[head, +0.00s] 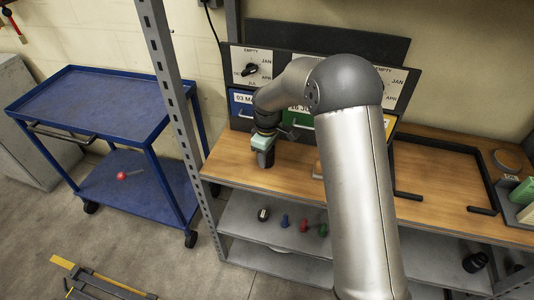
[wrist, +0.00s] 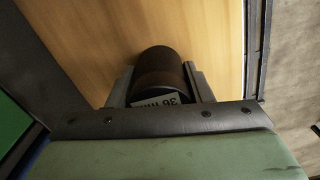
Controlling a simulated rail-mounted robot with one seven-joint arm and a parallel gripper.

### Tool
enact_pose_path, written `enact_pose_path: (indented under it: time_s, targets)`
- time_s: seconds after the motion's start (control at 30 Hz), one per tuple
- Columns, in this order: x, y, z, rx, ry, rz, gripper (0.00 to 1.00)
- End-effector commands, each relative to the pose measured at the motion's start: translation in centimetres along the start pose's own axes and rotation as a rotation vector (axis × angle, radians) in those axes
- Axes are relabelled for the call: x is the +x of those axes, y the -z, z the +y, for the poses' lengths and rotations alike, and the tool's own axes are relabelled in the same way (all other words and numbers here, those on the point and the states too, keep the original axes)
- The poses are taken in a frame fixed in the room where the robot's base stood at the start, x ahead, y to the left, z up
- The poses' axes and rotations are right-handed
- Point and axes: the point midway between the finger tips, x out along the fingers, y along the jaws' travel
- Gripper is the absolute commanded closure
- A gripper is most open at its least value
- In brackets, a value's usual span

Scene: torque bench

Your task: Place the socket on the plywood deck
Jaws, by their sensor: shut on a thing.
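The socket (wrist: 160,72) is a dark brown-black cylinder with a white label reading "36 mm". In the wrist view it sits between both fingers of my gripper (wrist: 160,85), which is shut on it. In the head view my gripper (head: 264,147) is over the left part of the plywood deck (head: 230,158), with the dark socket (head: 266,160) below its pale green body. I cannot tell whether the socket's lower end touches the wood. The deck fills the background behind the socket in the wrist view.
A grey upright post (head: 166,75) is at the left. A black frame (head: 440,143) lies on the right. The lower shelf (head: 240,215) holds several small coloured items. A blue cart (head: 90,105) stands left.

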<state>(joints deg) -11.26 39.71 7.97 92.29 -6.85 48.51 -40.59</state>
Motion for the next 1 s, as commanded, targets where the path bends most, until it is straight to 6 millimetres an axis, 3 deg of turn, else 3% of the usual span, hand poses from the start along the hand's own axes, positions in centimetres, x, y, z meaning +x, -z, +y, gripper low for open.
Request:
enact_pose_path:
  time_s: [0.3, 0.33, 0.4, 0.77, 1.0]
  targets:
    - [0.3, 0.0, 0.0, 0.000, -0.002, 0.002, 0.91]
    - [0.2, 0.0, 0.0, 0.000, -0.001, 0.001, 0.46]
    - [0.2, 0.0, 0.0, 0.000, 0.000, 0.001, 0.32]
    - [-0.5, 0.0, 0.0, 0.000, -0.001, 0.002, 0.32]
    - [-4.8, 0.1, 0.1, 0.001, -0.004, 0.005, 0.32]
